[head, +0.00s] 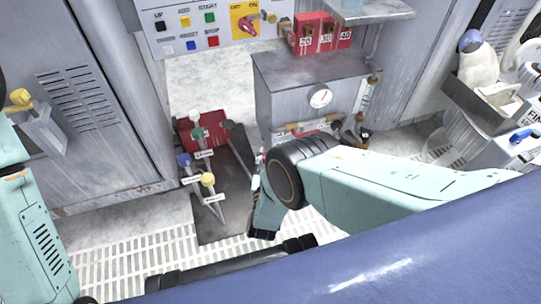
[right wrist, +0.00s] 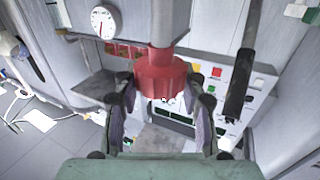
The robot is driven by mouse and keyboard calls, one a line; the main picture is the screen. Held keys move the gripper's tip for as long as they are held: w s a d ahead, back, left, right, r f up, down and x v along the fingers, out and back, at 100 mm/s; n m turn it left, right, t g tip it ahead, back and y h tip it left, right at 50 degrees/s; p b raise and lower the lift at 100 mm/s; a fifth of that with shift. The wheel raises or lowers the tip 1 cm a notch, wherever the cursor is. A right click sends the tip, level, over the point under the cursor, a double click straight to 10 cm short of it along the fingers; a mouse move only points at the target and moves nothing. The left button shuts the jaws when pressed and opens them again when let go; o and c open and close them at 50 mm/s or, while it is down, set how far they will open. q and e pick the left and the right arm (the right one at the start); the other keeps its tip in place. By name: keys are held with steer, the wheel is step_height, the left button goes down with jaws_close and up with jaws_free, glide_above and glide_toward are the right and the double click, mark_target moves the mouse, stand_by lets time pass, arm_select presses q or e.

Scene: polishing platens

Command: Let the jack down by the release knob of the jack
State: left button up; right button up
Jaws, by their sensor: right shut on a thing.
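In the right wrist view a red lobed knob (right wrist: 162,72) sits on the end of a grey shaft. My right gripper (right wrist: 163,98) has a finger on each side of the knob and is shut on it. In the head view the right arm comes in from the right, and its dark wrist joint (head: 285,176) covers the knob and the fingers. A dark bar (right wrist: 240,72) stands to the right of the knob in the wrist view. My left arm (head: 32,215) shows at the left edge of the head view; its gripper is out of the picture.
Green (head: 197,134), blue (head: 184,160) and yellow (head: 208,179) knobs on labelled stems stand left of my right wrist. A grey cabinet with a gauge (head: 320,98) stands behind it. A button panel (head: 200,22) is at the back. White grating (head: 130,250) covers the floor.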

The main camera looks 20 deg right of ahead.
steer(key=shift+m+h, duration=0.3)
steer(key=shift+h, duration=0.1)
steer(key=o, duration=1.2)
steer(key=shift+r, duration=5.05)
